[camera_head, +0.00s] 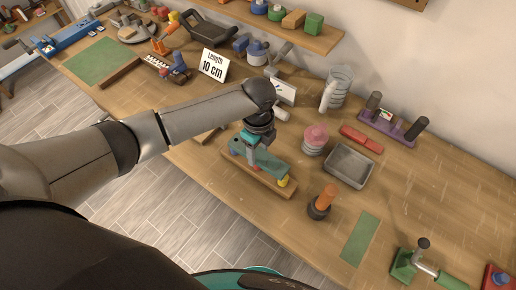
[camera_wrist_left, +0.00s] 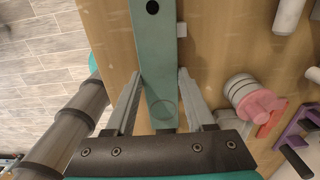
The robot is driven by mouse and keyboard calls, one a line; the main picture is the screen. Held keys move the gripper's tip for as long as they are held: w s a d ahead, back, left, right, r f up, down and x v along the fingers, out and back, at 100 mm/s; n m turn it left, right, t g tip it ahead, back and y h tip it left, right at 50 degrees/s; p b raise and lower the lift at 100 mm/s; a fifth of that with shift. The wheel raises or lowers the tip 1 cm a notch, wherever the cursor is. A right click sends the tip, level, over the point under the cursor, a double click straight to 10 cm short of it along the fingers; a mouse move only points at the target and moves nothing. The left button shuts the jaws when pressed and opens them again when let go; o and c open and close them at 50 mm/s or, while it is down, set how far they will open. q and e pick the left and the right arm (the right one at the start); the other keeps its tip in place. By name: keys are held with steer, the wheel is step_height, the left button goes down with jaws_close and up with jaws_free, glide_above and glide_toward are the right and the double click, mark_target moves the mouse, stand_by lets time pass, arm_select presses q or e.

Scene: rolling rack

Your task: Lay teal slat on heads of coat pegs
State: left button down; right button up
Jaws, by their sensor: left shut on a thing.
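The teal slat (camera_head: 270,164) is in my left gripper (camera_head: 254,146), which is shut on it. In the left wrist view the slat (camera_wrist_left: 157,60) runs lengthwise between the two fingers (camera_wrist_left: 160,75) and has a dark round spot near its far end. Below the slat in the head view is a wooden board (camera_head: 262,187) with coloured pegs. A yellow peg (camera_head: 283,181) shows by the slat's near right end, and a blue one (camera_head: 234,147) at the left. The slat and gripper cover the other pegs. I cannot tell whether the slat touches the peg heads.
To the right stand a pink stacked piece (camera_head: 315,138), a grey metal tray (camera_head: 349,166) and an orange-handled tool (camera_head: 322,202). A red case (camera_head: 361,139) lies behind the tray. Bare wood surrounds a green mat (camera_head: 360,236).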

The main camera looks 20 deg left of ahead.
arm_select(q)
steer(key=shift+f, duration=0.65)
stand_by(0.6)
steer(key=shift+c, duration=0.9)
jaws_free()
step_height(320, 180, up, 15)
steer(key=shift+r, duration=0.15)
